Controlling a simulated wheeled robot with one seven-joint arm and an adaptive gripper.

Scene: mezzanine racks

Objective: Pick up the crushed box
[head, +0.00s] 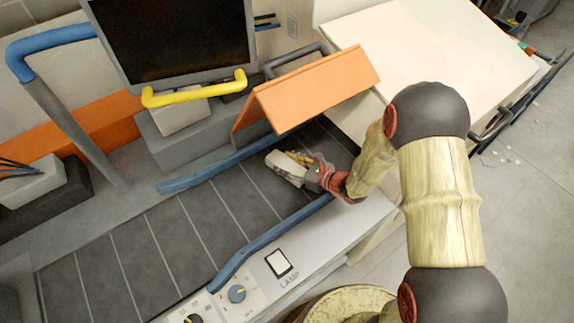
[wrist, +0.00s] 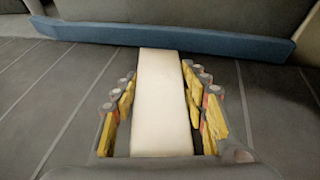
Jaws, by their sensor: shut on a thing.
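The crushed box (head: 287,166) is a small pale, cream-coloured block on or just above the dark conveyor, near the orange hood. My gripper (head: 300,165) reaches in from the right and is shut on it. In the wrist view the box (wrist: 163,100) shows as a long pale face running between the two yellow-padded fingers of my gripper (wrist: 164,100). The fingers lie along both its sides. Its far end points toward a blue rail. I cannot tell whether its underside touches the conveyor, and no crushed part is clear.
The dark conveyor (head: 150,240) is otherwise empty. Blue rails (head: 262,240) line both its sides; the far one also shows in the wrist view (wrist: 170,38). An orange hood (head: 315,85) stands over its far end. A monitor (head: 175,40) and yellow handle (head: 195,90) are behind.

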